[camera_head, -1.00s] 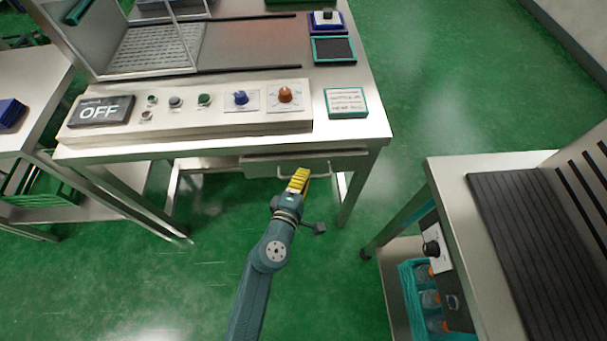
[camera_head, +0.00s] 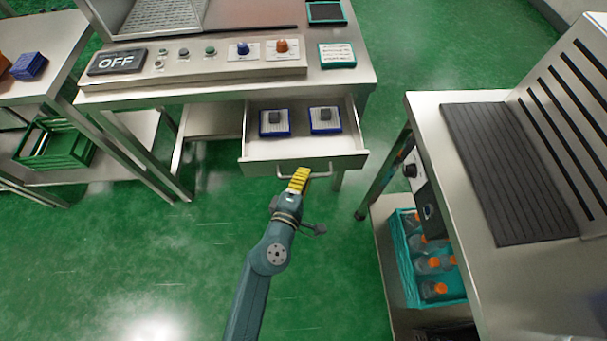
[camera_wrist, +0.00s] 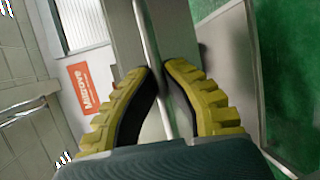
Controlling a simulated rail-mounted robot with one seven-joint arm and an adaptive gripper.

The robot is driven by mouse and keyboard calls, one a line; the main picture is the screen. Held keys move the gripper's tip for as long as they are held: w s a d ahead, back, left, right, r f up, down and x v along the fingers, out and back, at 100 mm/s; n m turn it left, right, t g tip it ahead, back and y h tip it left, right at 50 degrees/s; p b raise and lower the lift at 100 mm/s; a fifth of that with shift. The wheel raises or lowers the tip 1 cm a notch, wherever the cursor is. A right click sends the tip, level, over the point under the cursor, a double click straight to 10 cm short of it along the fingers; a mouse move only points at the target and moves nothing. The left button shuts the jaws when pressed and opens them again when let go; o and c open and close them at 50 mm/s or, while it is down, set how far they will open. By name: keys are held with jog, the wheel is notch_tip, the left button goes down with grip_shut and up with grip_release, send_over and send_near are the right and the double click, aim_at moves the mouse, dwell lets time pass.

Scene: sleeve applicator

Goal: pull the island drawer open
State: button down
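The island drawer (camera_head: 262,168) is pulled out from under the steel island (camera_head: 225,92), its inside in view. Its bar handle (camera_head: 322,175) runs along the drawer front. In the wrist view the handle bar (camera_wrist: 150,45) passes between the fingertips of my gripper (camera_wrist: 158,68). Two blue-edged pads with dark knobs, a left one (camera_head: 275,128) and a right one (camera_head: 325,125), lie in the drawer.
A control panel with an OFF display (camera_head: 116,61) is on the island top. Another steel table (camera_head: 425,110) stands at right, with a teal crate of bottles (camera_head: 405,265) on its lower shelf. Green floor in front of the drawer is clear.

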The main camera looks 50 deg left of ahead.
dwell(0.3)
jog(key=c, duration=1.1)
grip_release()
jog(key=v, duration=1.2)
